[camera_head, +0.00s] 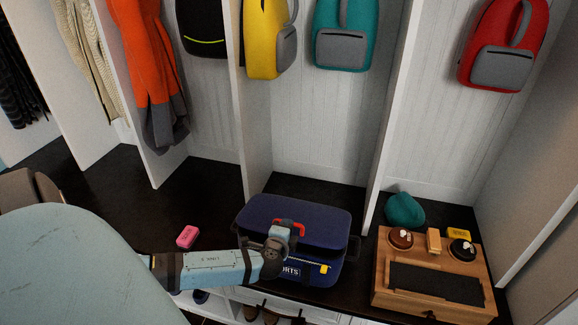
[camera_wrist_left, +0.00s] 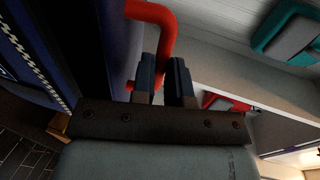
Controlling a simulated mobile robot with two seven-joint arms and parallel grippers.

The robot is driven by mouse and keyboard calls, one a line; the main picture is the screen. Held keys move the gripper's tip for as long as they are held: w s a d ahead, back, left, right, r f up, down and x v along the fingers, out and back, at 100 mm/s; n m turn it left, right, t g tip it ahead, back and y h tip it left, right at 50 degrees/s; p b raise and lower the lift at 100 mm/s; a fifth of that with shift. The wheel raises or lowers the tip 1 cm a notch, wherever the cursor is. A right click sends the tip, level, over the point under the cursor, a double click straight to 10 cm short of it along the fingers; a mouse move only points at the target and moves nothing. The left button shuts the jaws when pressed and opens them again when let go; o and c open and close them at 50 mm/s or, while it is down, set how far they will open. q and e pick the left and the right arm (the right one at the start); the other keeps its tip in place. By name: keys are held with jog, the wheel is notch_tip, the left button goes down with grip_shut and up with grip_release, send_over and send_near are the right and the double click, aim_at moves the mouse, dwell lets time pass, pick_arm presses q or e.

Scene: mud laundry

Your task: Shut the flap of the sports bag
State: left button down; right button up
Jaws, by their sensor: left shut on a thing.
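The dark blue sports bag (camera_head: 312,270) sits on the dark bench in the head view, with white lettering and a yellow tag on its front. Its flap (camera_head: 310,215) lies over the top, with a dark gap under its front edge. A red handle (camera_head: 291,222) stands at the flap's front edge; it also shows in the left wrist view (camera_wrist_left: 160,15). My left gripper (camera_head: 284,230) is shut on the handle. In the left wrist view its fingers (camera_wrist_left: 166,78) are close together with the red bar running into them. My right gripper is not in view.
A wooden tray box (camera_head: 385,297) with brushes and round tins stands to the bag's right, with a teal beanie (camera_head: 404,209) behind. A pink block (camera_head: 187,237) lies left. White cubby dividers rise behind the bag. Shoes sit under the bench. The bench further left is clear.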

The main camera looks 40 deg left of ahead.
pick_arm(q)
jog(key=f+b, duration=0.1)
jog(key=f, duration=0.1)
jog(key=s+f+b, duration=0.1)
jog(key=f, duration=0.1)
jog(key=shift+d, duration=0.2)
jog(key=shift+s+d+f+b, duration=0.1)
jog(key=shift+s+f+b, duration=0.1)
jog(key=shift+b, duration=0.15)
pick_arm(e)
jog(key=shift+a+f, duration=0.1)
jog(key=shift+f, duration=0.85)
pick_arm(q)
jog(key=shift+f, duration=0.15)
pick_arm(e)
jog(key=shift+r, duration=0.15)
pick_arm(q)
jog(key=c, duration=1.5)
grip_release()
jog(key=shift+o, duration=0.5)
jog(key=shift+f, duration=0.15)
jog(key=shift+w, duration=0.1)
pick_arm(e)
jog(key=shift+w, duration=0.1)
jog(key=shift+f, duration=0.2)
pick_arm(q)
jog(key=v, duration=1.4)
jog(key=shift+p, duration=0.3)
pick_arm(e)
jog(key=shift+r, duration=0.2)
